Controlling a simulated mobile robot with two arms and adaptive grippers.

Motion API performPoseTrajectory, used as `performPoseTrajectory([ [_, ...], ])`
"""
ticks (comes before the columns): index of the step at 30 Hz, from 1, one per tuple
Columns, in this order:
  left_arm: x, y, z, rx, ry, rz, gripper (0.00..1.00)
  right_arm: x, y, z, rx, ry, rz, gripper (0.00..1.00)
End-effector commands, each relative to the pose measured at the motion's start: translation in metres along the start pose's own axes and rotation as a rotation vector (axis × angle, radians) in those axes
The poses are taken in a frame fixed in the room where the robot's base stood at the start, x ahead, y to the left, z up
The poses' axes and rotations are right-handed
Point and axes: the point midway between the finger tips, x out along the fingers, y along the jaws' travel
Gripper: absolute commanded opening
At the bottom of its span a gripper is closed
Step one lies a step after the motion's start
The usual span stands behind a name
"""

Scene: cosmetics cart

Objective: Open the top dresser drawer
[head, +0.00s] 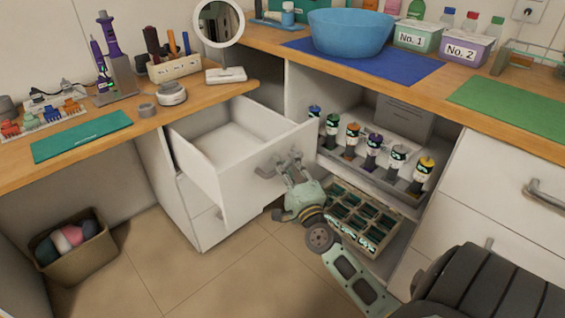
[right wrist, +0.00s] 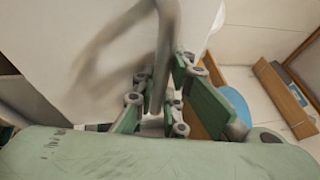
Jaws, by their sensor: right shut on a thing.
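The white top dresser drawer (head: 238,192) is pulled well out of the dresser, and its inside looks empty. Its grey handle (head: 265,171) is on the front panel. My right gripper (head: 284,166) is at the handle, coming from the lower right. In the right wrist view the handle (right wrist: 165,45) passes between the green fingers of my right gripper (right wrist: 163,88), which is shut on it. My left gripper is not in view.
A closed lower drawer (head: 208,228) is below. An open shelf with bottles (head: 373,150) and a divided crate (head: 352,222) lies to the right. A bin (head: 72,262) stands at lower left. The floor (head: 165,250) before the dresser is clear.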

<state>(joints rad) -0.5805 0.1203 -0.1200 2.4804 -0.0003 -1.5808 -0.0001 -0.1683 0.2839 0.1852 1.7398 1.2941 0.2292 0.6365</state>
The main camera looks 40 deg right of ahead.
Motion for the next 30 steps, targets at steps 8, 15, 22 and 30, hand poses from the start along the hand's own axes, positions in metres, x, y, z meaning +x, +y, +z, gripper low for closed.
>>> performPoseTrajectory([
  [8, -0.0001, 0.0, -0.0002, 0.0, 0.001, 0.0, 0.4, -0.0012, 0.0008, 0.0005, 0.007, -0.002, 0.002, 0.0],
  [15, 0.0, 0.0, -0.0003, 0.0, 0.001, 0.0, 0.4, -0.0009, 0.0008, 0.0005, 0.005, -0.002, 0.002, 0.23],
  [22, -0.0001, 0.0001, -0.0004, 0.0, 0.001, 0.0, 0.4, -0.0007, 0.0001, 0.0002, 0.002, -0.001, 0.001, 0.31],
  [30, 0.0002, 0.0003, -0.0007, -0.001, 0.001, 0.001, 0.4, -0.0078, 0.0004, 0.0001, 0.0, -0.001, 0.001, 0.31],
])
